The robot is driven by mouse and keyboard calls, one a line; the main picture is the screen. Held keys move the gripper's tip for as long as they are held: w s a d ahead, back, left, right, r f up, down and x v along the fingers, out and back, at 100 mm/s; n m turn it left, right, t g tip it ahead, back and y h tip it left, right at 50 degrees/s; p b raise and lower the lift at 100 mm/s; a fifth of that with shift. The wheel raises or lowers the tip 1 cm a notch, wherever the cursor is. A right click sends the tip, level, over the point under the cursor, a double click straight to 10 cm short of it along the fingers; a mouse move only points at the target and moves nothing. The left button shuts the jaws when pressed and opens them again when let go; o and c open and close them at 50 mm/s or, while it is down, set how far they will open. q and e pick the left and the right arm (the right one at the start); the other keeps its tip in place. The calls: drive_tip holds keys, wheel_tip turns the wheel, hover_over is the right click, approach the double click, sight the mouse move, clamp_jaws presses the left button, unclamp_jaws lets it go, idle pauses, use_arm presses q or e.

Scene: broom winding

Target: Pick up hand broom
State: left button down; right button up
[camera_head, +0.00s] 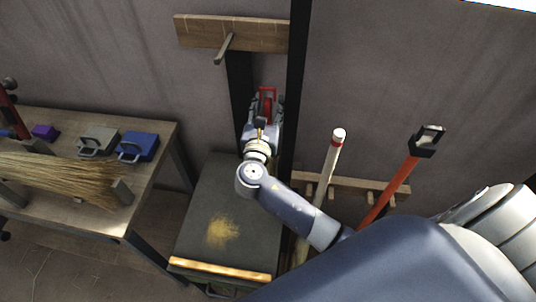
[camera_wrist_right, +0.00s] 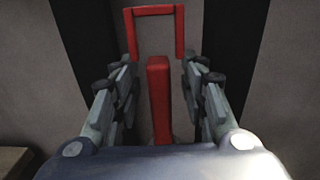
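A red squared loop (camera_head: 267,94) with a red upright bar (camera_wrist_right: 158,95) stands against a dark post; I cannot tell whether it belongs to the hand broom. In the right wrist view, the loop (camera_wrist_right: 155,11) is beyond the fingertips, and the bar is between the fingers with gaps on both sides. My right gripper (camera_wrist_right: 160,75) is open around the bar; it also shows in the head view (camera_head: 264,108). A straw broom bundle (camera_head: 60,176) lies on the wooden table at the left, its left end cut off by the frame. My left gripper is not in view.
A dark-topped bench (camera_head: 200,205) with yellow dust stands below my right arm. A white stick (camera_head: 330,165) and a red-shafted tool (camera_head: 395,190) lean at right.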

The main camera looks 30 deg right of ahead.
drive_tip(key=shift+s, duration=0.1)
drive_tip(key=shift+a, duration=0.1)
drive_tip(key=c, duration=0.4)
clamp_jaws()
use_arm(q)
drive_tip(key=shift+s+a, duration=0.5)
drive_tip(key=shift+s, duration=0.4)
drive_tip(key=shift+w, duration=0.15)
